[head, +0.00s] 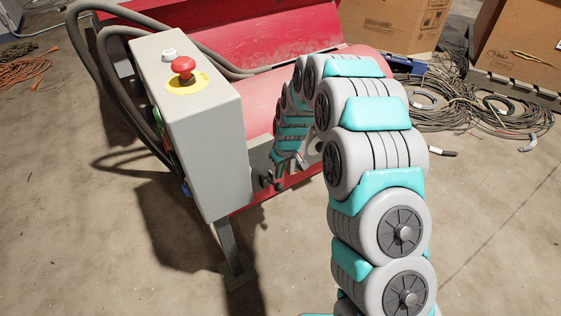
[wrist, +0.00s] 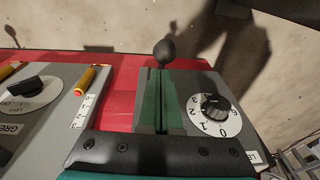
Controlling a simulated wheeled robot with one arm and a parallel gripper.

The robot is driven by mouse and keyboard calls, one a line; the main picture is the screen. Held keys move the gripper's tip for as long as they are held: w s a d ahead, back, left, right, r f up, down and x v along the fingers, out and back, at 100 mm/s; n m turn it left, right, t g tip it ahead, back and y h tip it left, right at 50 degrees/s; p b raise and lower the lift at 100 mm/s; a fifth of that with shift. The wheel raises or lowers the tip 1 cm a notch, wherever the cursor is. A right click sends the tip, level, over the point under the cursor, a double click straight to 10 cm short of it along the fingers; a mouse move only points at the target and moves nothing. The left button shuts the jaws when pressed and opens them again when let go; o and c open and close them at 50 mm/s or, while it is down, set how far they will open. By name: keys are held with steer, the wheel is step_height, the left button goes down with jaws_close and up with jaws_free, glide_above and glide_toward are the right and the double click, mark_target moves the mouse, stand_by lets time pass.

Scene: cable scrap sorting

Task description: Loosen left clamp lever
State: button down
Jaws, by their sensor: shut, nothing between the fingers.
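In the wrist view, my gripper (wrist: 161,72) is shut, its two dark green fingers side by side with only a thin dark line between them. A black ball knob (wrist: 166,50) on a short stem, like a clamp lever's, shows just beyond the fingertips. I cannot tell whether they touch. A second, smaller dark knob (wrist: 11,31) stands at the upper left, well apart from the fingers. I cannot tell which knob belongs to the left lever. In the head view, my arm arches over to the machine's side and hides most of the contact area.
The wrist view shows a grey panel with a numbered dial (wrist: 214,113) close right of the fingers and a brass-coloured cylinder (wrist: 91,80) left. The head view shows a grey control box (head: 190,120) with a red button (head: 183,67), cardboard boxes (head: 390,22) and cable piles (head: 470,108).

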steer(key=shift+s+f, duration=0.25)
steer(key=shift+f, duration=0.45)
